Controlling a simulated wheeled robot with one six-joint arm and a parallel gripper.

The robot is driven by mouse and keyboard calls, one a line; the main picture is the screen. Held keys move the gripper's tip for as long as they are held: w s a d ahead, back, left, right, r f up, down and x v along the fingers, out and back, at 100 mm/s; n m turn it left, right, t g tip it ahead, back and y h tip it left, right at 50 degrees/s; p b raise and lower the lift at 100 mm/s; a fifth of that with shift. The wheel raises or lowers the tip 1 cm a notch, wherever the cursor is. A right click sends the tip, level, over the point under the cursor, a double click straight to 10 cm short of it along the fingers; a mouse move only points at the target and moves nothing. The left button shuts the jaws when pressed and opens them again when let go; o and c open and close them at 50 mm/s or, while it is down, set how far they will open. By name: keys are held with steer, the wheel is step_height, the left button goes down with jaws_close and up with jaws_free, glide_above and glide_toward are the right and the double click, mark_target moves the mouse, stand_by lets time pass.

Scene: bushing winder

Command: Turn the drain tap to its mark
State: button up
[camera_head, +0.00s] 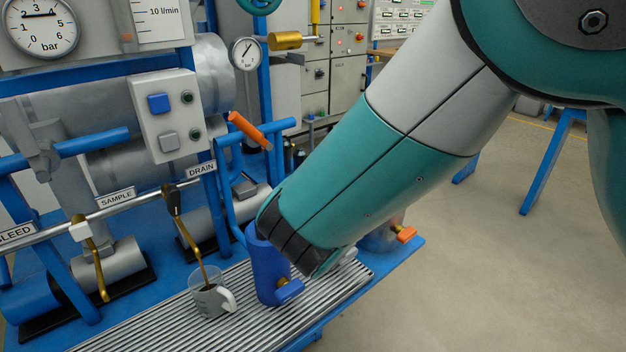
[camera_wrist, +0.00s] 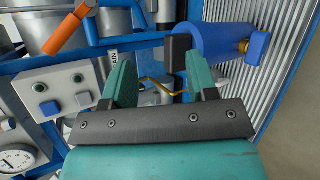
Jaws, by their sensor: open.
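The drain tap (camera_head: 173,200) is below the DRAIN label (camera_head: 201,169) in the head view. It has a dark knob, and a thin brass pipe runs down from it to a mug (camera_head: 210,299) on the slatted tray. In the wrist view, a thin brass pipe (camera_wrist: 165,88) shows between and beyond the fingers of my gripper (camera_wrist: 160,80). The gripper is open with nothing between its fingers. In the head view my arm hides the gripper. I cannot make out the tap's mark.
A blue cylinder (camera_head: 266,268) stands right of the mug; it also shows beyond the right finger in the wrist view (camera_wrist: 220,43). An orange lever (camera_head: 249,130) and a button box (camera_head: 167,115) are above. The SAMPLE tap (camera_head: 93,256) is left. Open floor lies right.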

steer(key=shift+s+d+r+m, duration=0.25)
steer(key=shift+s+d+m, duration=0.05)
steer(key=shift+d+m, duration=0.4)
